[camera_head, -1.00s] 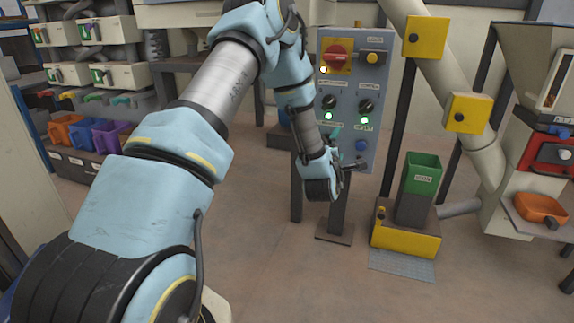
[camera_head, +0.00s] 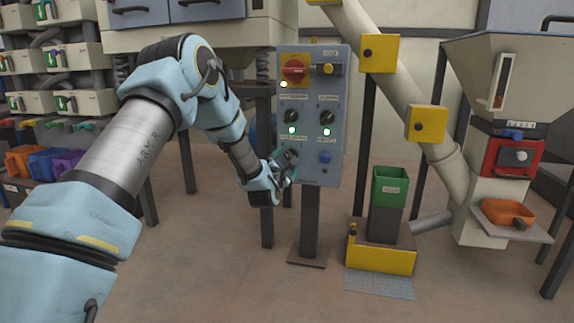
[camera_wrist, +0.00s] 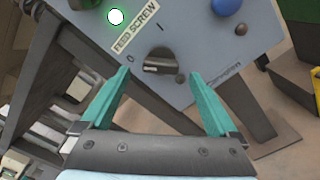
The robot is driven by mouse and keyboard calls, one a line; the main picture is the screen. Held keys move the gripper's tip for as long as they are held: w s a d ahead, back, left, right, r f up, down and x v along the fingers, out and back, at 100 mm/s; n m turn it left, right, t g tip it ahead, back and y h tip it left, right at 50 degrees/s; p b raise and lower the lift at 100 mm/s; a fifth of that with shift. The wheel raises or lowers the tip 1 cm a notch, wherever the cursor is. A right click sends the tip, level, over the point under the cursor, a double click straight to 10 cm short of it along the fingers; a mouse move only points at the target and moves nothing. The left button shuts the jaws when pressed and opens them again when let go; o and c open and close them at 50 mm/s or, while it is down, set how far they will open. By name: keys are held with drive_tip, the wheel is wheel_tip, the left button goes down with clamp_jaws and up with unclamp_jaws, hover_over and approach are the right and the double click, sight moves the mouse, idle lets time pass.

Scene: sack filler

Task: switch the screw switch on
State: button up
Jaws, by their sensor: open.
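The screw switch (camera_wrist: 160,62) is a dark rotary knob on the blue-grey control panel (camera_head: 311,110), under a "FEED SCREW" label, with a 0 mark at left and an I mark at right. Its grip bar lies roughly crosswise in the wrist view; I cannot tell for sure which mark it points to. My gripper (camera_wrist: 160,76) is open, its two teal fingers on either side of the knob and apart from it.
Above the label a green lamp (camera_wrist: 116,16) is lit. A blue button (camera_head: 324,157) sits right of the switch. The panel also carries a red rotary switch (camera_head: 294,70) and two black knobs. A green bin (camera_head: 391,187) over a yellow base (camera_head: 381,260) stands to the right.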

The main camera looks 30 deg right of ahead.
sight(290, 157)
drive_tip(key=shift+x, duration=1.45)
drive_tip(key=shift+s, duration=0.1)
drive_tip(key=shift+c, duration=0.2)
drive_tip(key=c, duration=1.3)
